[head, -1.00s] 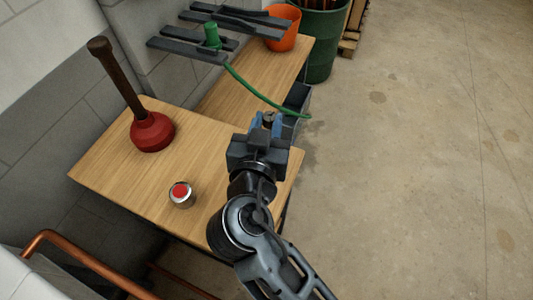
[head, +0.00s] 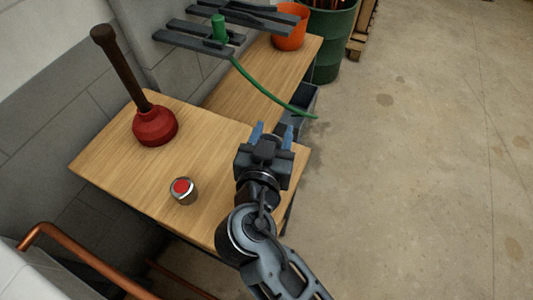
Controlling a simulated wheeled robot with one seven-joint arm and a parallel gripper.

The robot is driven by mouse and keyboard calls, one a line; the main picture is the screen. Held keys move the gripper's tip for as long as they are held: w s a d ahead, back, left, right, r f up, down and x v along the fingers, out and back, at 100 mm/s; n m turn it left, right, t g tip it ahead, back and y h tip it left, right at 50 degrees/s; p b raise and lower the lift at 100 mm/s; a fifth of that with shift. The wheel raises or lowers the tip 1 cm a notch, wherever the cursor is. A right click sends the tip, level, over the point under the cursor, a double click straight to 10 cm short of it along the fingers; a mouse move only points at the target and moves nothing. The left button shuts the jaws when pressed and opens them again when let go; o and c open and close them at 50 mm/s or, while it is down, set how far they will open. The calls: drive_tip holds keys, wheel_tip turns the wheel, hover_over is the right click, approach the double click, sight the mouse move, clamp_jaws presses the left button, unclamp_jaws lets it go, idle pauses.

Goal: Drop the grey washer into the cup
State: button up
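My gripper (head: 272,134) is over the right far corner of the near wooden table, with its blue fingers spread apart. A small dark shape shows between or beyond the fingers; I cannot tell whether it is the grey washer. I do not make out the washer clearly anywhere else. An orange cup (head: 289,28) stands upright on the far wooden table, well beyond my gripper. Its inside is mostly out of sight.
A red plunger (head: 155,126) and a small metal can with a red top (head: 184,191) stand on the near table (head: 215,150). A green hose (head: 268,92) crosses from a dark rack (head: 192,38). A grey bin (head: 302,103) and green barrel (head: 331,45) stand at the right.

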drive_tip(key=shift+o, duration=0.4)
drive_tip(key=shift+s, duration=0.15)
drive_tip(key=b+v, duration=0.1)
drive_tip(key=v, duration=0.6)
drive_tip(key=shift+s+b, duration=0.3)
drive_tip(key=shift+b, duration=0.1)
